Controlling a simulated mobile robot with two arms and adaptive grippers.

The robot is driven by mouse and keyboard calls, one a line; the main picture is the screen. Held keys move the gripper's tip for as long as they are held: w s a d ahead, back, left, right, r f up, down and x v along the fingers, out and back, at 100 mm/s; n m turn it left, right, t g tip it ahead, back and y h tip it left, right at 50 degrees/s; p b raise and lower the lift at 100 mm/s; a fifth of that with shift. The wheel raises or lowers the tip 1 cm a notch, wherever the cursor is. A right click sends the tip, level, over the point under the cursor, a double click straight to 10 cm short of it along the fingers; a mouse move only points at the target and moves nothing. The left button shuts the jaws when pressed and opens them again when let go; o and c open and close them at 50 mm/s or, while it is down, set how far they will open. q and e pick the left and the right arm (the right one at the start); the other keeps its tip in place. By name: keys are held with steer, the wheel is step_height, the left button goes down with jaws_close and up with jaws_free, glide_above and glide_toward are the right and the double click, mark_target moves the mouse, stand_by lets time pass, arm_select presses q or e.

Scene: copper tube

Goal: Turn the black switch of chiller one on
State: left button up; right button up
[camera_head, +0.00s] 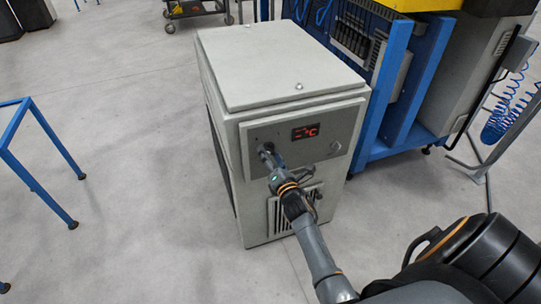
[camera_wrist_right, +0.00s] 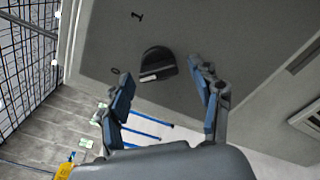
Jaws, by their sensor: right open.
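The chiller (camera_head: 275,62) is a grey box with a front panel and a display (camera_head: 305,132) lit with red characters. Its black switch (camera_wrist_right: 157,64) is a round knob with a pale mark on its lower edge in the right wrist view. A "I" mark is printed above it and an "O" mark to its lower left. My left gripper is not in view.
A blue-framed machine (camera_head: 392,85) stands close behind the chiller at right. A blue metal frame (camera_head: 42,125) stands at left, and a wheeled cart (camera_head: 195,10) is at the back. A blue coiled hose (camera_head: 505,120) hangs at far right. Floor left of the chiller is clear.

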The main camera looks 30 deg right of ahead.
steer(key=shift+w, duration=0.25)
steer(key=c, duration=1.1)
steer(key=shift+c, duration=0.2)
